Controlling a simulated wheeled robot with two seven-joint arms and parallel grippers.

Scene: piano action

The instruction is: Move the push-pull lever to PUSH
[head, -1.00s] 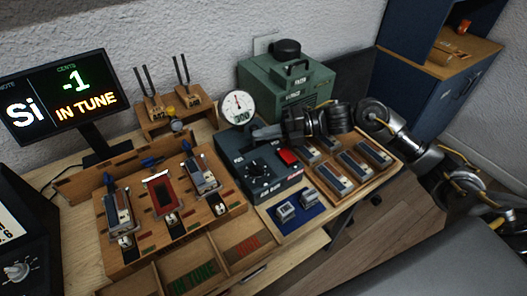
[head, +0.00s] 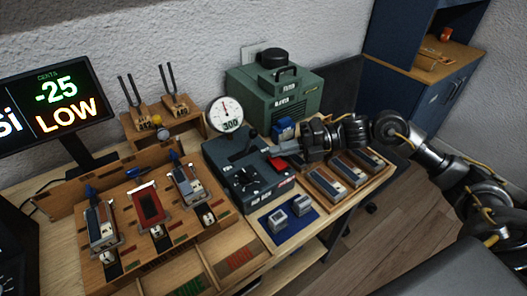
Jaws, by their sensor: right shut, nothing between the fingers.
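The dark grey control box (head: 222,152) stands on the workbench with a black dial (head: 246,178) on top. A dark lever (head: 251,137) rises from its upper part; its PUSH and PULL lettering is too small to read. My right gripper (head: 272,151) is shut and empty, pointing left just right of the lever. I cannot tell whether it touches the lever. A red switch (head: 277,163) is partly hidden below the gripper. My left gripper is not in view.
A round gauge (head: 226,113) stands behind the box, left of a green blower (head: 275,95). Reed blocks lie in a wooden tray (head: 384,174) under my right arm. A blue mat (head: 285,226) holds two small blocks. The screen (head: 55,100) reads -25 LOW.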

